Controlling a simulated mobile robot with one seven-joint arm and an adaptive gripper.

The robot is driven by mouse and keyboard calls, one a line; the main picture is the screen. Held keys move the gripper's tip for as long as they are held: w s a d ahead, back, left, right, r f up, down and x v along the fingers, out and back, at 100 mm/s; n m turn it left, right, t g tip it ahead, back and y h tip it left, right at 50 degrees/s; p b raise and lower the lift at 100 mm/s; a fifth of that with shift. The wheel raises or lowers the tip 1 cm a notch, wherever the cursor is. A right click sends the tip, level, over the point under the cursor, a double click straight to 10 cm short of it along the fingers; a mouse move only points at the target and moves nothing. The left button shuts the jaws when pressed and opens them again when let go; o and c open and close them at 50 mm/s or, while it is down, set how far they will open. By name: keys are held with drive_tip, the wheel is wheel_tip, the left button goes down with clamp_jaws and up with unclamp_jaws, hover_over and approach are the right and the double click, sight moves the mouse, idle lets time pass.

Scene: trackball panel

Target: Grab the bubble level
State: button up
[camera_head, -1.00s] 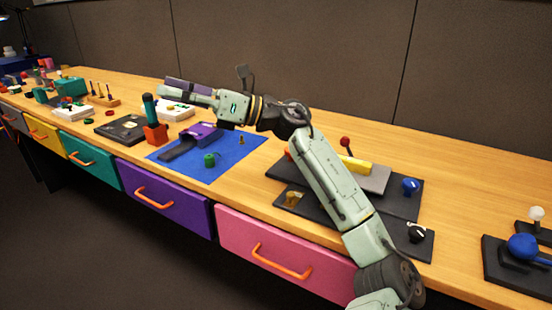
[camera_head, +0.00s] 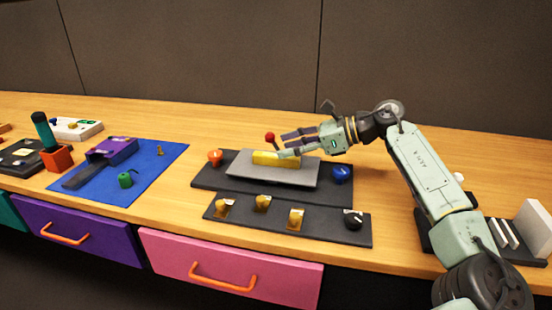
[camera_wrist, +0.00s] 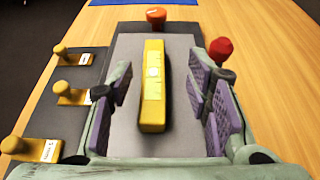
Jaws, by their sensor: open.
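The bubble level is a yellow bar (camera_head: 270,158) lying on a grey plate (camera_head: 245,171) on the dark panel. In the wrist view the bar (camera_wrist: 153,88) has a paler window at its middle and lies lengthwise between my two finger pads. My gripper (camera_head: 287,144) is at the bar's right end in the head view. In the wrist view my gripper (camera_wrist: 164,95) is open, with purple pads on both sides and a gap between each pad and the bar. The pads do not appear to touch the bar.
A red ball knob (camera_wrist: 221,49) stands close by my right finger. An orange knob (camera_head: 215,156) and a blue knob (camera_head: 341,173) flank the plate. A front strip (camera_head: 275,229) carries several brass switches and a black knob (camera_head: 353,218).

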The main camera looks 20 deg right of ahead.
sight(265, 154)
drive_tip(key=p+x, duration=0.1)
drive_tip(key=x, duration=0.4)
drive_tip(key=shift+s+a+p, duration=0.25)
drive_tip(key=shift+s+p, duration=0.05)
drive_tip(key=shift+p, duration=0.05)
drive_tip(key=shift+w+a+f, duration=0.15)
drive_tip(key=shift+a, duration=0.05)
drive_tip(key=shift+c, duration=0.4)
clamp_jaws()
